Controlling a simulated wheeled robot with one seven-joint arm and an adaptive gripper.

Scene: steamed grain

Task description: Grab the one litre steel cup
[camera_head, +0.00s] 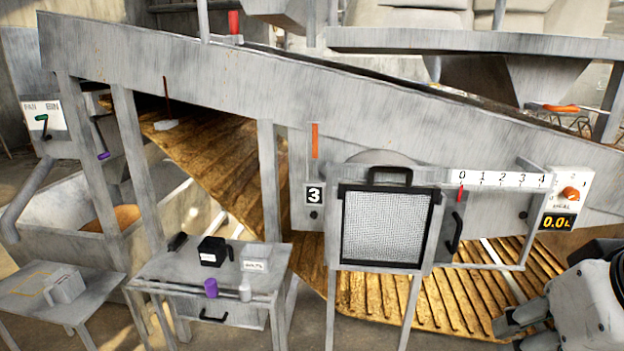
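I cannot pick out the one litre steel cup with certainty. A small pale grey cylinder (245,291) stands on the front part of the grey metal table (165,266), right of a purple cylinder (211,288). It is too small to tell whether it is the steel cup. My gripper (512,327) is at the lower right, partly cut off by the frame edge. It is well to the right of that table and touches nothing I can see. Its finger opening is not clear.
A black labelled box (212,251) and a pale labelled box (257,257) sit on the table. A framed mesh screen (386,227) on legs stands between the table and my gripper. A lower table (35,292) is at far left. A ribbed golden slope (440,303) lies behind.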

